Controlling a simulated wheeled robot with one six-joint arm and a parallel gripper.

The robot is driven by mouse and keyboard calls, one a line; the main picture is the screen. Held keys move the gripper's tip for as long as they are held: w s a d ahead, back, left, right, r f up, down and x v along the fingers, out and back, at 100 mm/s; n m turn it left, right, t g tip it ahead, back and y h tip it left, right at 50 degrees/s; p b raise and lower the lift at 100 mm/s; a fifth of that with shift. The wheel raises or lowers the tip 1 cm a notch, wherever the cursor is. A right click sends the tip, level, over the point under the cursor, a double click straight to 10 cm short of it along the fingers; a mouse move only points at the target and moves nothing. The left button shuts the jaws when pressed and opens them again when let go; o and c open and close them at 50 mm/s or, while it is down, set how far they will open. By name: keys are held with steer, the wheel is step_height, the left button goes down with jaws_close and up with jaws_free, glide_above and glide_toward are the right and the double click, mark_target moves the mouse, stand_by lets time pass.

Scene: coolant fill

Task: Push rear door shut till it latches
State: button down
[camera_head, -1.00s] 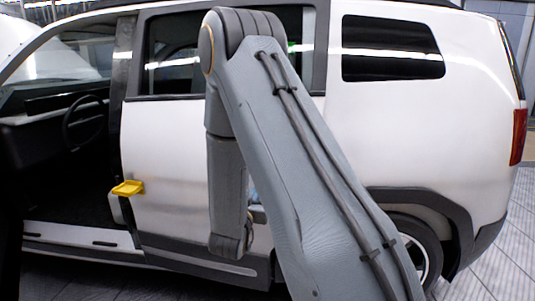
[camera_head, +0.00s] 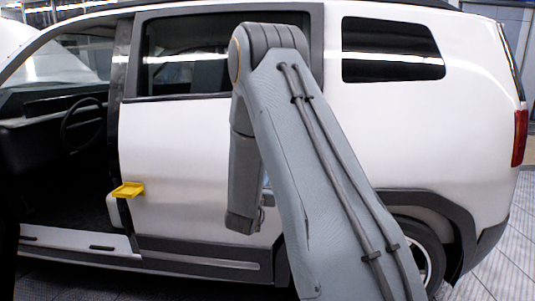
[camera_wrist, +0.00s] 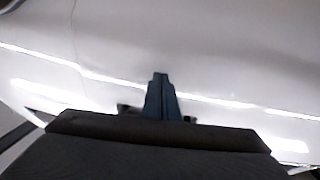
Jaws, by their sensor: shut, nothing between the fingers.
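The white rear door (camera_head: 180,160) with its dark window stands in the middle of the head view, behind my arm. Its front edge lies by the dark pillar; its rear edge is partly covered by my arm, so I cannot tell whether it sits flush or is latched. In the wrist view, a white body panel (camera_wrist: 220,60) with bright reflections fills the picture. My gripper (camera_wrist: 160,80) is shut and empty, its fingertips pointing at that panel. I cannot tell whether they touch it. In the head view my fingertips are hidden behind the arm.
A yellow tray-like piece (camera_head: 128,189) sticks out at the front edge of the rear door. The front doorway (camera_head: 70,190) is open, showing a steering wheel (camera_head: 82,122). The rear wheel (camera_head: 420,255) is partly behind my arm. Tiled floor (camera_head: 505,255) is clear at right.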

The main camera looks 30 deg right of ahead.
steer(key=shift+d, duration=0.1)
steer(key=shift+w+d+n+t+y+b, duration=0.35)
steer(key=shift+w+d, duration=0.65)
steer(key=shift+w, duration=0.2)
steer(key=shift+w+d, duration=0.1)
steer(key=shift+w, duration=0.05)
steer(key=shift+w+d, duration=0.5)
steer(key=shift+w, duration=0.05)
steer(key=p+v, duration=0.2)
steer(key=v, duration=0.8)
stand_by(0.3)
steer(key=shift+s, duration=0.1)
steer(key=shift+a+y, duration=0.1)
steer(key=shift+y, duration=0.15)
